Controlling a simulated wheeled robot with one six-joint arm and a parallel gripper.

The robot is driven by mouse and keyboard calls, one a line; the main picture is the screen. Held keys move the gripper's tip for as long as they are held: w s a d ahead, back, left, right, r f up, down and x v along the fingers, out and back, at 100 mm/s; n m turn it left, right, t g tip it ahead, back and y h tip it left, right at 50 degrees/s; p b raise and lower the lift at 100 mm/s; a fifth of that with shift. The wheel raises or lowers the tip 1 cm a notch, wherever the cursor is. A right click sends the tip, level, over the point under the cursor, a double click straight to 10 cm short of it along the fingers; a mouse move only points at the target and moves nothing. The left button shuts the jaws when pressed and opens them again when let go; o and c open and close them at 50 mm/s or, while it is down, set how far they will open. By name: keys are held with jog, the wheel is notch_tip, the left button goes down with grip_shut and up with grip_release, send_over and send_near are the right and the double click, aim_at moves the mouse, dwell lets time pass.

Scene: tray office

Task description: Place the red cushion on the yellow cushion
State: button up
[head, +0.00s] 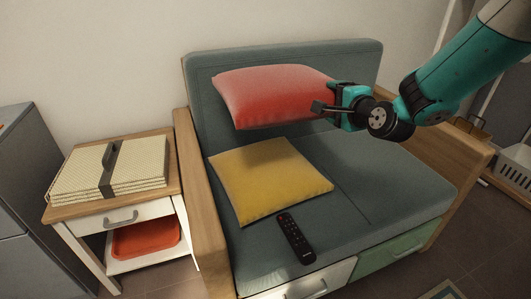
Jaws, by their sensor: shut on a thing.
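The red cushion (272,95) is in the head view, in front of the sofa's backrest and above the seat. My gripper (325,107) is shut on its right end and holds it up, roughly level. The yellow cushion (268,180) lies flat on the left half of the sofa seat. The red cushion is above and behind the yellow one in the picture, apart from it, with a strip of grey-green sofa between them. The far fingertip is partly hidden by the red cushion.
A black remote (296,238) lies on the seat in front of the yellow cushion. The sofa (385,185) has wooden armrests, and its right seat half is clear. A side table (160,150) at left bears a woven folded item (75,172) and a red tray (146,238) below.

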jog(key=shift+y, duration=0.3)
jog(key=a+b, duration=0.1)
jog(key=w+a+b, duration=0.1)
jog(key=b, duration=0.1)
jog(key=w+a+b, duration=0.1)
jog(key=shift+a, duration=0.35)
jog(key=shift+a+f+b, duration=0.2)
jog(key=shift+f+b, duration=0.1)
jog(key=shift+b, duration=0.25)
notch_tip(320, 180, down, 19)
jog(key=b, duration=0.7)
jog(key=shift+r+b, duration=0.1)
jog(key=shift+b, duration=0.3)
